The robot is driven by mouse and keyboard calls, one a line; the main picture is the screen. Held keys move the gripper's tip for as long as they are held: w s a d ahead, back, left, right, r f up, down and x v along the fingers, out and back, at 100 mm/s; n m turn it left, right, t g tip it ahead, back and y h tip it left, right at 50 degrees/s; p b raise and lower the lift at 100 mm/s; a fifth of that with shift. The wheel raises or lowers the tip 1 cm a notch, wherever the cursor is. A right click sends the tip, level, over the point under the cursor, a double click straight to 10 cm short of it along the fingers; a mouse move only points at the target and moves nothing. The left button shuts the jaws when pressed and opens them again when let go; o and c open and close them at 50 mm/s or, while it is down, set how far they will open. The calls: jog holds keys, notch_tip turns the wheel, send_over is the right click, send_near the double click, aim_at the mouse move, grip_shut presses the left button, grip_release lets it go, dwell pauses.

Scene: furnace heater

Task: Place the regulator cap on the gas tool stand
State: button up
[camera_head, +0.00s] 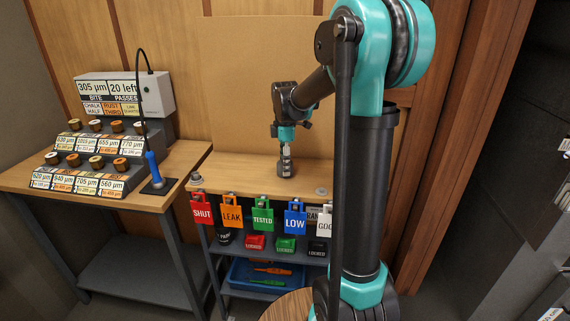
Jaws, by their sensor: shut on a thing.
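My gripper (287,148) points down above the wooden top of the stand with hanging tags (240,176). It is shut on a small dark grey piece, which looks like the regulator cap (285,168). The piece is upright, with its lower end at or just above the wooden top; I cannot tell whether it touches. The fingers are small in this view and their grip is hard to see. No label here names the gas tool stand.
Coloured tags, including the red SHUT tag (202,211), hang along the stand's front edge. Small grey knobs (321,191) sit near its front corners. A blue tray (240,276) is below. A table at left holds a labelled rack (90,165) and a blue-handled tool (153,168).

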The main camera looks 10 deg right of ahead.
jog(key=o, duration=1.3)
notch_tip(320, 180, up, 12)
jog(key=shift+r, duration=0.1)
